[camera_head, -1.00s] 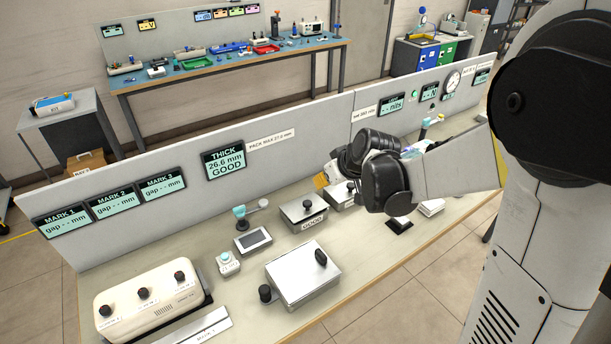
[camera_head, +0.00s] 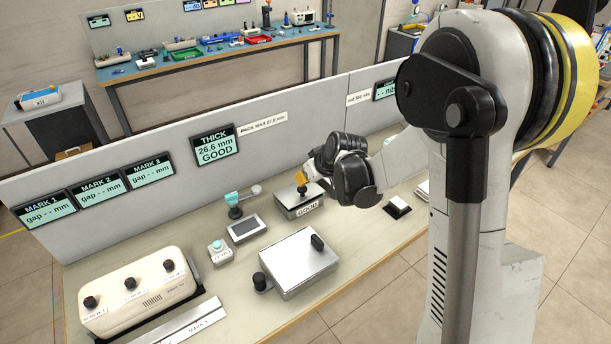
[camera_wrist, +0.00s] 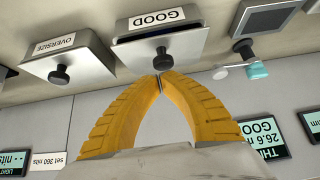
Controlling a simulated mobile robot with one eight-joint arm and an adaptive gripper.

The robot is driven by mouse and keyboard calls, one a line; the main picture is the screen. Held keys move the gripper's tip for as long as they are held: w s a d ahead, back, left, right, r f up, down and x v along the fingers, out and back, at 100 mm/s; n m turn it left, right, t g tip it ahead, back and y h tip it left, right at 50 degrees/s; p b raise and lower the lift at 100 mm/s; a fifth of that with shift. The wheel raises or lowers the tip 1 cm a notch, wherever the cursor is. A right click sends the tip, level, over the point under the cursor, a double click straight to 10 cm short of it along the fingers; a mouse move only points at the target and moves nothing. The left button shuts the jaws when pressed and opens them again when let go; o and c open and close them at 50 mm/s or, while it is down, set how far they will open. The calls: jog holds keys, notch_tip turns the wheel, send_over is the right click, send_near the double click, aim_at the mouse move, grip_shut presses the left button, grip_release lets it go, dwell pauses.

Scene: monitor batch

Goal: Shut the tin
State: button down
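The grey metal tin labelled GOOD (camera_head: 299,209) stands on the bench, with a black knob (camera_head: 302,189) on its lid. In the wrist view its lid (camera_wrist: 160,48) shows a dark line between it and the labelled front (camera_wrist: 157,20); I cannot tell how wide the gap is. My gripper (camera_head: 302,178) is just above the knob. In the wrist view the yellow fingertips (camera_wrist: 161,77) meet, with nothing seen held between them. They overlap the knob in the picture; contact cannot be told.
The OVERSIZE tin (camera_wrist: 65,50) stands beside it. A larger tin (camera_head: 299,264) with a black handle stands in front, with a small screen (camera_head: 246,229) and a teal-topped device (camera_head: 234,204) to the left. The panel wall (camera_head: 270,150) runs behind. The THICK display reads 26.6 mm GOOD.

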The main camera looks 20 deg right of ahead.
jog(key=shift+f, duration=0.2)
jog(key=shift+s+d+f+b, duration=0.1)
jog(key=shift+s+f+b, duration=0.1)
jog(key=shift+f+b, duration=0.25)
jog(key=shift+s+f+b, duration=0.15)
jog(key=shift+f+b, duration=0.15)
jog(key=shift+f, duration=0.15)
jog(key=shift+r, duration=0.2)
